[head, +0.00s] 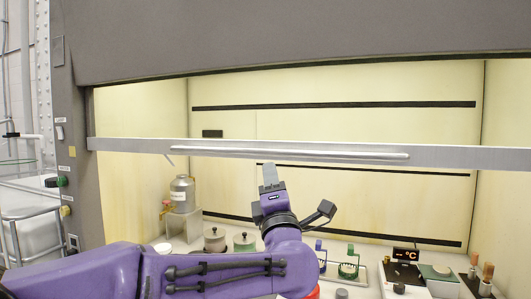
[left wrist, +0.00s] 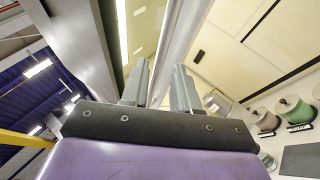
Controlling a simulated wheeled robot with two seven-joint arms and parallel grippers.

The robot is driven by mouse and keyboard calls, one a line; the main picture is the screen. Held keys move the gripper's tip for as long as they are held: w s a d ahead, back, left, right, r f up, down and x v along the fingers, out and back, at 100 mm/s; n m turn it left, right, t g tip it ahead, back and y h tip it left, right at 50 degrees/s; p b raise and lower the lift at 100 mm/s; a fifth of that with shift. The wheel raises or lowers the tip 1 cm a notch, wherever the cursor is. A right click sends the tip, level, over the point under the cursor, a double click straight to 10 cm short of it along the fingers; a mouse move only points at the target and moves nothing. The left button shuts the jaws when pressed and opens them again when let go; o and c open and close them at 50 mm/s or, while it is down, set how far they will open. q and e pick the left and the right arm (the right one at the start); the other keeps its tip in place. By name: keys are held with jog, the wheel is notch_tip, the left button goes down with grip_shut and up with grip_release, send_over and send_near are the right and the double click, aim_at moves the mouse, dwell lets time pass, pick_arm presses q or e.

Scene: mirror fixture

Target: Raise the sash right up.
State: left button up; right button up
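The fume hood sash has a grey bottom rail (head: 470,155) with a long pale handle bar (head: 330,154) along its front. The rail spans the opening about halfway up, with open space below it. My left gripper (head: 268,174) points up just below the handle, left of its middle. In the left wrist view its two fingers (left wrist: 159,88) stand apart, and the pale rail (left wrist: 178,50) runs up beyond and between them. I cannot tell whether the fingers touch the handle. My right gripper is in neither view.
Inside the hood are a metal can (head: 182,193) on a stand, small pots (head: 214,239), a green-topped device (head: 437,272) and a temperature display (head: 405,254). A grey header (head: 300,40) crosses above the opening. A cart with rails (head: 30,225) stands outside at left.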

aim_at(266, 154)
pick_arm(q)
jog(key=p+x, duration=0.2)
jog(key=x, duration=0.1)
jog(key=p+x, duration=0.2)
jog(key=x, duration=0.1)
jog(key=p+x, duration=0.2)
jog(key=x, duration=0.2)
jog(key=shift+w+f, duration=0.2)
jog(key=shift+w, duration=0.05)
jog(key=shift+w+f, duration=0.1)
jog(key=shift+c, duration=0.3)
grip_shut()
